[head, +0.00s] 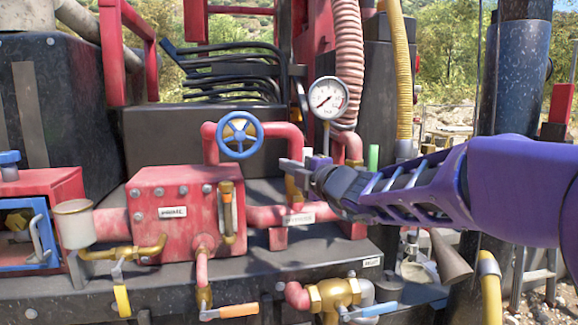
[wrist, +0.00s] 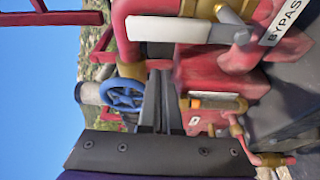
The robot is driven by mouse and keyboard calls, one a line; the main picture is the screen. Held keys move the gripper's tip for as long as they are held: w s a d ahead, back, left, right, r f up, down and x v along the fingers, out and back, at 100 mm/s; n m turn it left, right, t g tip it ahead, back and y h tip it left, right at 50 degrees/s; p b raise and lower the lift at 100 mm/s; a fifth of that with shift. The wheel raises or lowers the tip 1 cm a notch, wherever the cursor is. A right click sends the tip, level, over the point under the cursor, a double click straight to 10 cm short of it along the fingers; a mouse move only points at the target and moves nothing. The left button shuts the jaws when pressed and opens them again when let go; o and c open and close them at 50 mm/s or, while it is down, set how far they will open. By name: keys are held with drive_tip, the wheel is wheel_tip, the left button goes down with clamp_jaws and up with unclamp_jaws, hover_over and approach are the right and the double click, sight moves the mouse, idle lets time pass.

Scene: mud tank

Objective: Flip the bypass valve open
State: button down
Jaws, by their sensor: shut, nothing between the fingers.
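The bypass valve shows in the wrist view as a brass body (wrist: 208,10) on a red pipe, beside a white BYPASS label (wrist: 285,20). Its lever has a pale grey grip (wrist: 170,29) lying across the top of that view. In the head view the brass valve body (head: 292,190) is partly behind my gripper (head: 284,168), and its label (head: 298,219) sits below. The lever is hard to make out there. My gripper is shut and empty; its dark fingers (wrist: 156,78) point toward the lever in the wrist view. I cannot tell whether they touch it.
A blue handwheel (head: 240,136) is left of my gripper, and a pressure gauge (head: 328,98) stands above it. A red pump box (head: 175,208) is at left. An orange-handled lever (head: 238,310) and a blue-handled lever (head: 374,310) are along the bottom.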

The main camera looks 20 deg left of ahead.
drive_tip(key=v, duration=1)
drive_tip(key=shift+r, duration=0.2)
drive_tip(key=shift+s+a, duration=0.15)
